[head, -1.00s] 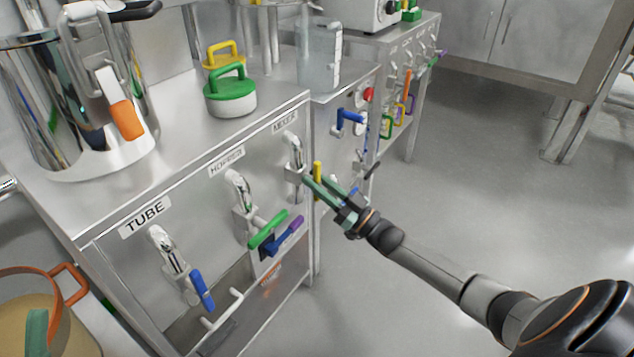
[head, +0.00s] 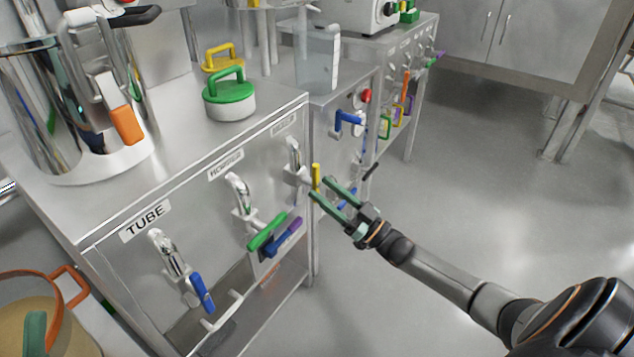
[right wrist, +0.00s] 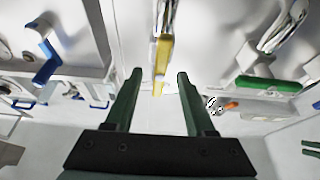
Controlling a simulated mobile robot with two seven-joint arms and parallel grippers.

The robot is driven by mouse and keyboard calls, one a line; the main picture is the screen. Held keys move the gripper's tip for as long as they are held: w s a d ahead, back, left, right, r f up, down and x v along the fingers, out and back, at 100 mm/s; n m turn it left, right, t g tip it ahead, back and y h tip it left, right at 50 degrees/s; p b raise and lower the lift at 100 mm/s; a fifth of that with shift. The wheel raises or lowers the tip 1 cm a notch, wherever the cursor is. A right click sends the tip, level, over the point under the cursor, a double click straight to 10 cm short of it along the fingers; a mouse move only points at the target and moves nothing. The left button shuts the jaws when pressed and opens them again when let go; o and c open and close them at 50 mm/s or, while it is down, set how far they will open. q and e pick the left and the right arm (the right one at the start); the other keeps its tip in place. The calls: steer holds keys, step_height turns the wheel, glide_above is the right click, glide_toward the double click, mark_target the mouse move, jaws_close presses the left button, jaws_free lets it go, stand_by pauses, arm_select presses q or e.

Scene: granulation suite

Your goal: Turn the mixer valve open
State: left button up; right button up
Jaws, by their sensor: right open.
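The mixer valve (head: 294,160) is on the front panel of the steel cabinet, at its right end under a small label. Its body is chrome and its lever is yellow (head: 316,177). The yellow lever also shows in the right wrist view (right wrist: 162,58), pointing toward the camera side. My right gripper (head: 318,187) has green fingers, open and empty, close in front of the lever. In the right wrist view the lever lies in line with the gap between the fingertips (right wrist: 160,74). I cannot tell whether they touch it.
The hopper valve (head: 241,195), with a green lever, and the tube valve (head: 168,255), with a blue lever, are left of it. A purple-and-blue handle (head: 283,236) is near the hopper lever. A blue handle (head: 350,118) projects on the neighbouring cabinet. Open floor lies right.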

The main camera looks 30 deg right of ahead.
steer(key=p+v, duration=0.1)
steer(key=v, duration=0.8)
steer(key=shift+s, duration=0.2)
